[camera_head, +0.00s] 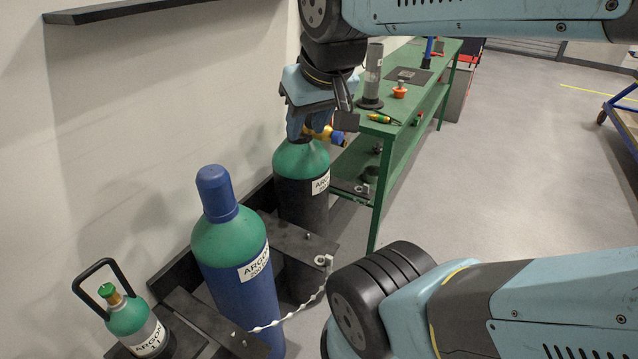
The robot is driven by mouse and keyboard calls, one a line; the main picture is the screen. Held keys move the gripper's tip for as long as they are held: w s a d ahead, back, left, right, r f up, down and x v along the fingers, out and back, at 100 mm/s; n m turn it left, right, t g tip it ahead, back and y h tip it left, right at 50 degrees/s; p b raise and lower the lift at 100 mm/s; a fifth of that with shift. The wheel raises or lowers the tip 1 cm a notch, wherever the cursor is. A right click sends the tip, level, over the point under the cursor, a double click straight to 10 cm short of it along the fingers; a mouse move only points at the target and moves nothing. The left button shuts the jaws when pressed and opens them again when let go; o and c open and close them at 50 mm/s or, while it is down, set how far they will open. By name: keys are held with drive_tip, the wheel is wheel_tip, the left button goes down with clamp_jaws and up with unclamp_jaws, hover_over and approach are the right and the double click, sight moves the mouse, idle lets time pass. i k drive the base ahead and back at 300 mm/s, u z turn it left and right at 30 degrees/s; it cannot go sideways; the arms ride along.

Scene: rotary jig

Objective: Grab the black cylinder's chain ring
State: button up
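The black cylinder (303,203) stands upright behind the blue one. It has a green shoulder, an ARGON label and a brass and blue valve fitting (328,134) at its top. A small pale ring (362,188) sits on the dark bracket to the right of the black cylinder; I take it for this cylinder's chain ring, but it is small and its chain is not clear. My gripper (322,122) hangs over the black cylinder's top, in front of its valve area, above and left of the ring. Its fingers are partly hidden, so I cannot tell whether they are open.
A blue cylinder (242,285) with a pale chain (300,307) across its front stands nearer, the chain's ring (323,260) on its bracket. A small ARGON cylinder (130,318) stands at lower left. A green workbench (425,85) is close on the right. The wall is left.

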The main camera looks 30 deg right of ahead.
sight(366, 189)
drive_tip(key=z, duration=1)
drive_tip(key=i, duration=0.1)
drive_tip(key=u, duration=1.95)
drive_tip(key=k, duration=1.4)
drive_tip(key=z, duration=1.65)
drive_tip(key=i, duration=1)
